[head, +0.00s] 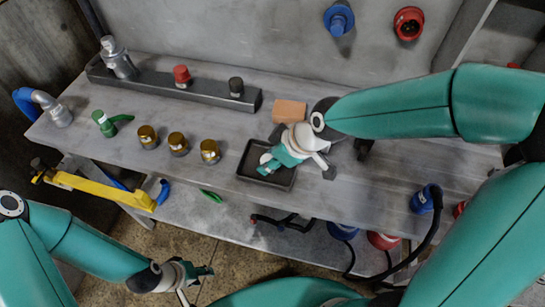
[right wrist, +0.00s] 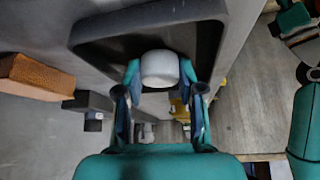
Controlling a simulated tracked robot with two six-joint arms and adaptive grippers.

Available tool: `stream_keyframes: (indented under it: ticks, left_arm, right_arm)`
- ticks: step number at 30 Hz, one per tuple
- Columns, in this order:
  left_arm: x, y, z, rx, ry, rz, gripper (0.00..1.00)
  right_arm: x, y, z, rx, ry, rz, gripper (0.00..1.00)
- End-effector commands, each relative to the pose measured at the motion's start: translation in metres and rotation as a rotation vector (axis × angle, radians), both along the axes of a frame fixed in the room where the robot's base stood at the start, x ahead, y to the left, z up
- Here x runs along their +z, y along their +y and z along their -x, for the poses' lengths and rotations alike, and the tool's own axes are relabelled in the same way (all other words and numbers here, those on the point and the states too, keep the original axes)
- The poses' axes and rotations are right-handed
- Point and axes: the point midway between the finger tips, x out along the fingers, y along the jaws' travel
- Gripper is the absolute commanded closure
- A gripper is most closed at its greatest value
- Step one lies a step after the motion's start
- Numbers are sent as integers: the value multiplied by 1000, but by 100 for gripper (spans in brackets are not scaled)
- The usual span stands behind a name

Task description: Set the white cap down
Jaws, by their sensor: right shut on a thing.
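The white cap (right wrist: 160,68) is between the fingertips of my right gripper (right wrist: 160,82) in the right wrist view. The gripper is shut on it. In the head view my right gripper (head: 267,164) reaches down over a small black tray (head: 282,184), and the cap is mostly hidden by the fingers. The tray also shows behind the cap in the right wrist view (right wrist: 85,33). I cannot tell whether the cap touches the tray floor. My left gripper (head: 197,283) is low at the front left, away from the bench, with its fingers apart and empty.
An orange-brown block (head: 290,111) lies behind the tray. Several brass caps (head: 178,143) stand left of it. A dark rail (head: 205,92) holds a red-topped part (head: 181,75) and a black-topped part (head: 235,86). The bench (head: 360,200) is clear right of the tray.

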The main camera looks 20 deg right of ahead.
Motion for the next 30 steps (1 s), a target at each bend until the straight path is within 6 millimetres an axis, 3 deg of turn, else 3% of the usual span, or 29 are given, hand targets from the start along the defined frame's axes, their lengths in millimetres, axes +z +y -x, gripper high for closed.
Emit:
stream_keyframes:
  ticks: [2, 3, 7, 20, 30]
  left_arm:
    - [-3, 0, 0, 0, 0, 0, 60]
    - [-3, 0, 0, 0, 0, 0, 60]
    - [-2, 0, 0, 0, 0, 0, 60]
    - [1, 0, 0, 0, 0, 0, 60]
    - [3, 0, 0, 0, 0, 0, 60]
  right_arm:
    - [-3, 0, 0, 1, 0, 0, 79]
    - [-2, 0, 0, 1, -1, 0, 59]
    - [-1, 0, 0, 1, 0, 0, 37]
    - [4, 0, 0, 0, -2, 0, 37]
    - [54, -21, 20, 1, -8, -1, 37]
